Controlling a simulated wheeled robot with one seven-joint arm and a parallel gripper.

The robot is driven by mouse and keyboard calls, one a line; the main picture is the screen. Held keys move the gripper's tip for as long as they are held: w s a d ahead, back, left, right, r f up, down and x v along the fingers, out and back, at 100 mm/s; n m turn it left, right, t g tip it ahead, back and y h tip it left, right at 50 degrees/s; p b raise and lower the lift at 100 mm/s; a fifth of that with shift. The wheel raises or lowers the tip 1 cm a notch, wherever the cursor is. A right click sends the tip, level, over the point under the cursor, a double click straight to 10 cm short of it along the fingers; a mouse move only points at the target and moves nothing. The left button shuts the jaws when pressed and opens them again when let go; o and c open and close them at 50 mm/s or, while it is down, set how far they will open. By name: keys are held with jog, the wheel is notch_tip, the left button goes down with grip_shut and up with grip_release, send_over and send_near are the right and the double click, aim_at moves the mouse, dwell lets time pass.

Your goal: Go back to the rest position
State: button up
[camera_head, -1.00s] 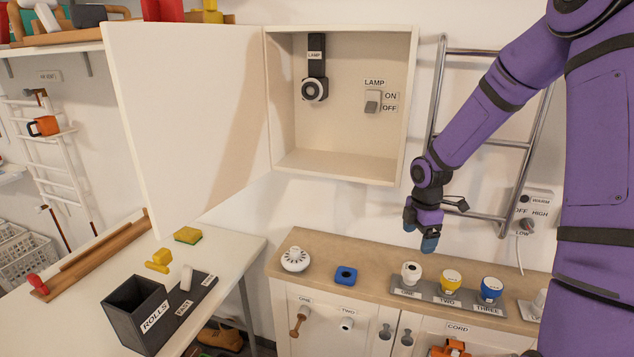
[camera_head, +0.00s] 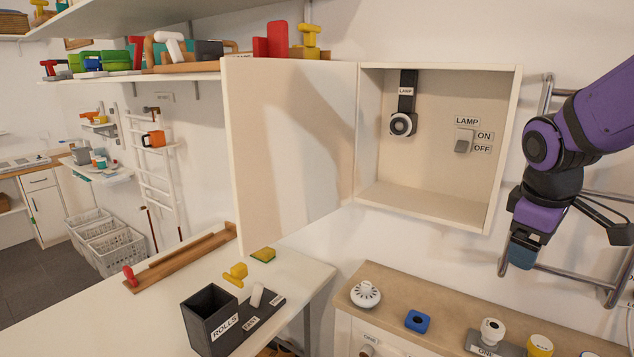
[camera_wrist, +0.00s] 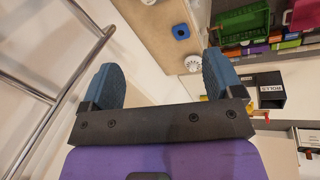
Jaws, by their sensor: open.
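My gripper (camera_head: 522,250) hangs at the right of the head view, in front of a metal rail and to the right of the open wall cabinet. In the wrist view its two blue fingers (camera_wrist: 160,85) stand wide apart with nothing between them. My purple arm reaches in from the right edge of the head view. The gripper is above the wooden counter (camera_head: 385,290) and touches nothing that I can see.
The white cabinet (camera_head: 508,140) has its door (camera_head: 290,150) swung open to the left. The counter holds a white round knob (camera_head: 366,294), a blue block (camera_head: 418,321) and several coloured knobs. A black ROLLS box (camera_head: 210,318) stands on the white table. The metal rail (camera_head: 548,95) is close behind my gripper.

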jog(key=s+a+r+m+t+y, duration=0.1)
jog(key=s+a+r+m, duration=0.1)
jog(key=s, duration=0.5)
jog(key=s+a+r+m+t+y, duration=0.1)
jog(key=s+a+r+m+t, duration=0.1)
jog(key=s, duration=0.5)
notch_tip(320, 180, up, 3)
jog(key=a+m, duration=0.1)
jog(key=m, duration=0.2)
jog(key=shift+s, duration=0.25)
